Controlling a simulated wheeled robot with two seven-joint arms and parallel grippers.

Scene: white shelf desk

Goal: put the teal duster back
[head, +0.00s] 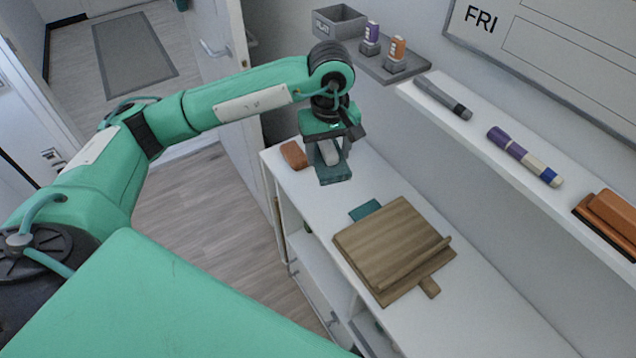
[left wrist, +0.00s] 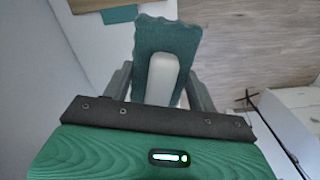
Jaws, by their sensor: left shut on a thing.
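My left gripper (head: 330,150) is shut on the teal duster (head: 335,174), above the far part of the white desk top. In the left wrist view the duster (left wrist: 153,42) shows a teal pad with a wavy edge and a pale handle, and the fingers of the gripper (left wrist: 162,86) are on both sides of the handle. I cannot tell the exact gap between pad and desk. My right gripper is not in view.
A flat teal patch (head: 366,210) lies beside a wooden stand (head: 385,237) on the desk top (head: 480,290). A reddish-brown block (head: 293,155) is near the far left edge. A wall shelf (head: 475,135) holds markers and an orange block (head: 612,212).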

